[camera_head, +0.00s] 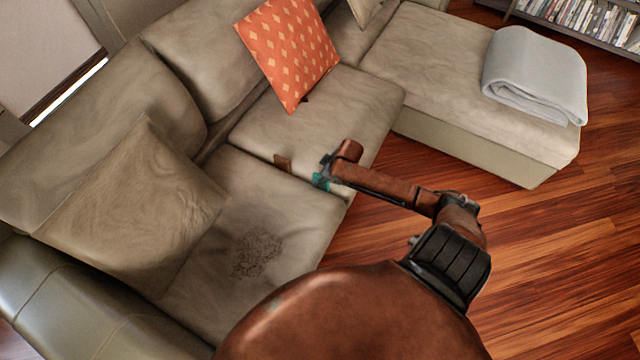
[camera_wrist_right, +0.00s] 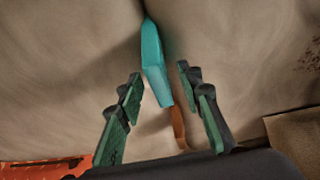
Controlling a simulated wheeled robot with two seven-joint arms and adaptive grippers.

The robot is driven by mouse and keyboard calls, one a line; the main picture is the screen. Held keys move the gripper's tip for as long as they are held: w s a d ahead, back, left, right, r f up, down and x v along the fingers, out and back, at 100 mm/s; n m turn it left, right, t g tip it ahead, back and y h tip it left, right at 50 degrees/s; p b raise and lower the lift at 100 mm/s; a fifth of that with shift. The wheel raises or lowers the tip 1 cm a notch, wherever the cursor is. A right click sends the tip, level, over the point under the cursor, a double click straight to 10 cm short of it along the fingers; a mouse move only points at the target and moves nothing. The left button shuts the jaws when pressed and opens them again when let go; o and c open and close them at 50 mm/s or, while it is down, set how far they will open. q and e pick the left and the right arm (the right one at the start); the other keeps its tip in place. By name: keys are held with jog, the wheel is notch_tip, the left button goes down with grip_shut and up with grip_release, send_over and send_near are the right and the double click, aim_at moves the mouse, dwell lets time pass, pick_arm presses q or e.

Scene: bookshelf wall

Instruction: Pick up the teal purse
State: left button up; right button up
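The teal purse (camera_wrist_right: 152,62) lies in the seam between two sofa seat cushions in the right wrist view, with a brown strap (camera_wrist_right: 178,128) near its lower end. In the head view only small teal parts of the purse (camera_head: 319,181) show beside my right gripper (camera_head: 325,171), which hides the rest. A brown piece, apparently the strap (camera_head: 283,162), lies just left of it. My right gripper also shows in the wrist view (camera_wrist_right: 159,75), open, with one finger on each side of the purse's lower part and visible gaps. My left gripper is not in view.
The beige sofa (camera_head: 340,108) carries a tan cushion (camera_head: 140,210) at left and an orange patterned cushion (camera_head: 287,50) behind the purse. A folded grey blanket (camera_head: 535,75) lies on the chaise at right. The wooden floor (camera_head: 560,240) is clear.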

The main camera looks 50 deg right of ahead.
jog(key=shift+c, duration=0.6)
grip_shut()
